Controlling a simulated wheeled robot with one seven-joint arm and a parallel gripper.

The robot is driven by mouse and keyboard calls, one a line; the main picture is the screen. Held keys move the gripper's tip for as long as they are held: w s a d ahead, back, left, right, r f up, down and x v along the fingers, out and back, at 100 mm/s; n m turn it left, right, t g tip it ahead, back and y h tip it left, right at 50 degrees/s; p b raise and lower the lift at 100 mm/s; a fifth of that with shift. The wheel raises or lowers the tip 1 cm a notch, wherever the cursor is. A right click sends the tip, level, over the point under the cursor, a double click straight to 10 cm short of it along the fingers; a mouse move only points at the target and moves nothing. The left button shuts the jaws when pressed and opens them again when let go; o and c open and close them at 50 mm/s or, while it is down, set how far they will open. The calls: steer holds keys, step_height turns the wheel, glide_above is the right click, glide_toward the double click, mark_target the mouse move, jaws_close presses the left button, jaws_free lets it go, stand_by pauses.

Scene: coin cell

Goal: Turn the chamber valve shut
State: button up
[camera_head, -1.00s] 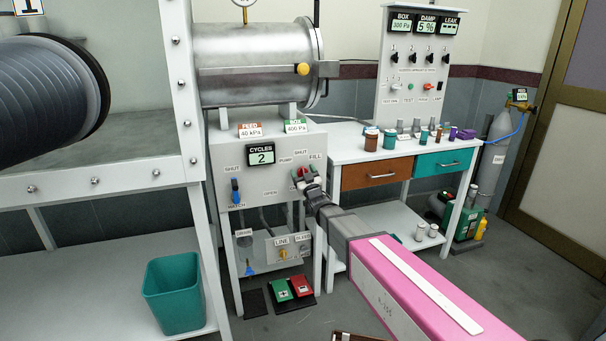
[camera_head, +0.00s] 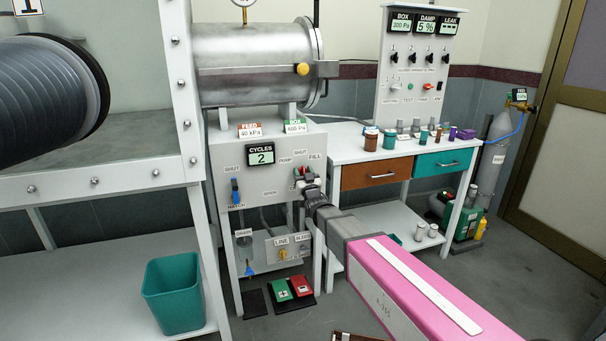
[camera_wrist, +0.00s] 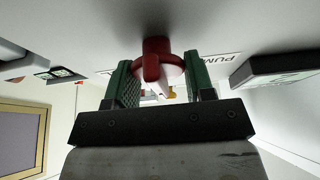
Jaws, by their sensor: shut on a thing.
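The chamber valve is a red knob (camera_head: 299,172) on the front of the grey cabinet (camera_head: 222,155), among the labels PUMP, SHUT and FILL. In the wrist view the red valve (camera_wrist: 156,66) shows a round collar and a handle bar between two green finger pads. My gripper (camera_head: 309,180) is at the panel, shut on the valve handle; it fills the lower wrist view (camera_wrist: 160,85). My gripper hides part of the knob in the head view, so I cannot tell exactly which label the handle points to.
A blue hatch lever (camera_head: 235,191) is left of the valve, under the CYCLES display (camera_head: 261,155). Below are a LINE/BLEED box (camera_head: 290,249) and green and red pedals (camera_head: 281,290). A bench (camera_head: 345,153) with jars stands close on the right. A teal bin (camera_head: 174,296) is at left.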

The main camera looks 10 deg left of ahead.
steer(key=o, duration=0.9)
steer(key=v, duration=1.1)
steer(key=shift+w, duration=0.1)
